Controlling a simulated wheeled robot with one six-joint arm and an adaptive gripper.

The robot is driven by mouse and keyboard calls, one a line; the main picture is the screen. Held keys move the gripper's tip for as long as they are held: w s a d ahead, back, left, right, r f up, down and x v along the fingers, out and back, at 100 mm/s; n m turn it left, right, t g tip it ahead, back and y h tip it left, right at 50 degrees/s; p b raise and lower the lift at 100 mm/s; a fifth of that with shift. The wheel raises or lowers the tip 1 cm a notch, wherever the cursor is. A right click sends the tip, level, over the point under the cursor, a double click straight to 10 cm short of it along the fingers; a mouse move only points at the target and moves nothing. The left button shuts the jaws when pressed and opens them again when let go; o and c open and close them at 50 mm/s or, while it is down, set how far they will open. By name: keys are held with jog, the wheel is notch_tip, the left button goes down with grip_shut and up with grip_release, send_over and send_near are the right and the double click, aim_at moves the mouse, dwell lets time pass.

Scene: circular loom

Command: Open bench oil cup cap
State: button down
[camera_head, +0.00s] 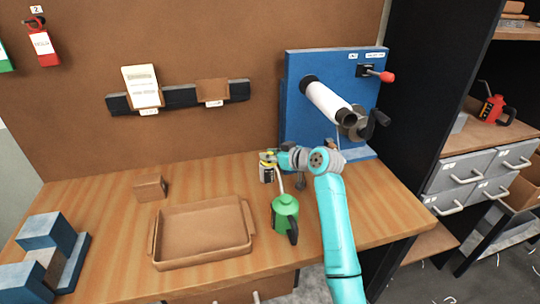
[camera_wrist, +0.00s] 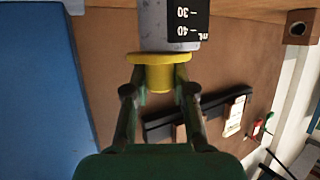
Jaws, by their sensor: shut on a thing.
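The oil cup (camera_head: 266,174) stands on the bench in front of the blue panel, small and partly hidden by my gripper. In the wrist view its pale body (camera_wrist: 152,25) carries a black scale label and appears upside down. The yellow cap (camera_wrist: 158,59) sits against the cup's end, with no gap that I can see. It also shows as a small yellow spot in the head view (camera_head: 266,157). My gripper (camera_wrist: 160,82) has one finger on each side of the cap's narrower part and is shut on it. In the head view my gripper (camera_head: 276,158) reaches in from the right.
A green oil can (camera_head: 285,213) with a spout stands just in front of the cup, close to my arm. A brown tray (camera_head: 247,231) and a small box (camera_head: 150,187) are to the left. The blue panel (camera_head: 300,108) with a white roller (camera_head: 327,102) and crank rises behind right.

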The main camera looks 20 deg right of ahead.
jog(key=shift+d+n+y, duration=0.15)
jog(key=shift+n+y, duration=0.15)
jog(key=shift+y, duration=0.1)
jog(key=shift+w+d+n+g+y, duration=0.1)
jog(key=shift+d+n+g+y, duration=0.1)
jog(key=shift+n+g+y, duration=0.25)
jog(key=n+g+y, duration=0.1)
jog(key=n, duration=0.1)
jog(key=d+n+g+y, duration=0.1)
jog(key=shift+w+g+y, duration=0.35)
jog(key=shift+w+d+n+g+y, duration=0.15)
jog(key=shift+n+g+y, duration=0.2)
jog(key=shift+n+g, duration=0.45)
jog(key=shift+w+d+n+g+y, duration=0.2)
jog(key=shift+n+g+y, duration=0.2)
jog(key=shift+n+g, duration=0.4)
jog(key=shift+w+d+n+g+y, duration=0.15)
jog(key=shift+n+g+y, duration=0.2)
jog(key=shift+n+g, duration=0.45)
jog(key=c, duration=0.9)
grip_release()
jog(key=shift+w, duration=0.1)
jog(key=shift+c, duration=0.2)
jog(key=shift+f, duration=0.1)
